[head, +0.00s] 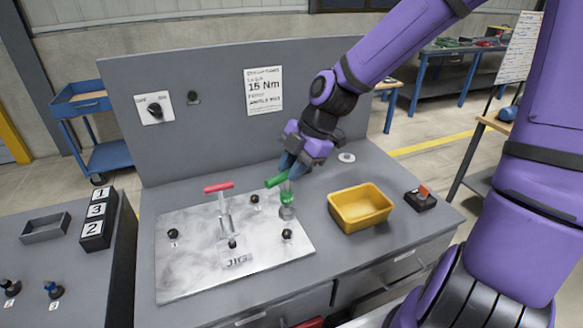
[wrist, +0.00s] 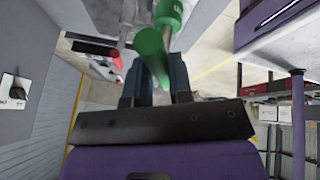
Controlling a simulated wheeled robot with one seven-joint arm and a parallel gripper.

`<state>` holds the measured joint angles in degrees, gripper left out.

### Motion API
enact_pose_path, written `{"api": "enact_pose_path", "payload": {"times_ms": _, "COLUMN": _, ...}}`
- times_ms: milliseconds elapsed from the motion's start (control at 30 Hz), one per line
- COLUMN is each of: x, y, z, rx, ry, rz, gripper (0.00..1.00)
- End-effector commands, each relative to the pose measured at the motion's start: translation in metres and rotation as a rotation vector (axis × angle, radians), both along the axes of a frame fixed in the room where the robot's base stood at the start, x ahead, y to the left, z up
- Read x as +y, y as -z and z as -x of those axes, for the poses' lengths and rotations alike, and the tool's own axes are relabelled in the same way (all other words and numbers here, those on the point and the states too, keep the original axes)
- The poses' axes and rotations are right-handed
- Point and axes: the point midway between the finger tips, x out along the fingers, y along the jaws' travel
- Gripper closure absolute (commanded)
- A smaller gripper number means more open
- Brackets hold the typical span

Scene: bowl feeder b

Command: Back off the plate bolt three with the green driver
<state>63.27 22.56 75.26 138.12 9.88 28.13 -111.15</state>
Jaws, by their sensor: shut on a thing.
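My gripper (head: 288,165) is shut on the green driver (head: 277,180) above the right rear part of the plate. The driver's green handle sticks out to the left of the fingers, and a second green part (head: 287,196) shows below it, over a grey metal cylinder (head: 287,213) by the plate's right edge. In the wrist view the green driver (wrist: 150,43) shows just beyond the two fingers (wrist: 154,82). The metal plate (head: 185,265) carries black bolts at the left (head: 173,233), the back (head: 255,199) and the right (head: 287,235). Their number labels are too small to read.
A red-handled clamp (head: 218,188) stands mid-plate, left of my gripper. A yellow bin (head: 360,207) and a small black box with an orange top (head: 421,198) are to the right. A grey panel with a 15 Nm sign (head: 263,90) rises behind the bench.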

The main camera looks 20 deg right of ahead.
Motion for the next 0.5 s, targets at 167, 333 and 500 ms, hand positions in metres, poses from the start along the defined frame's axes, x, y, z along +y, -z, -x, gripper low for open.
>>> {"api": "enact_pose_path", "payload": {"times_ms": 167, "x": 0.001, "y": 0.009, "z": 0.0, "rx": 0.0, "ry": -0.004, "rz": -0.001, "gripper": 1.0}}
{"api": "enact_pose_path", "payload": {"times_ms": 333, "x": 0.001, "y": 0.021, "z": 0.0, "rx": 0.0, "ry": -0.005, "rz": -0.001, "gripper": 1.0}}
{"api": "enact_pose_path", "payload": {"times_ms": 500, "x": 0.001, "y": 0.032, "z": 0.0, "rx": 0.0, "ry": -0.005, "rz": 0.0, "gripper": 1.0}}
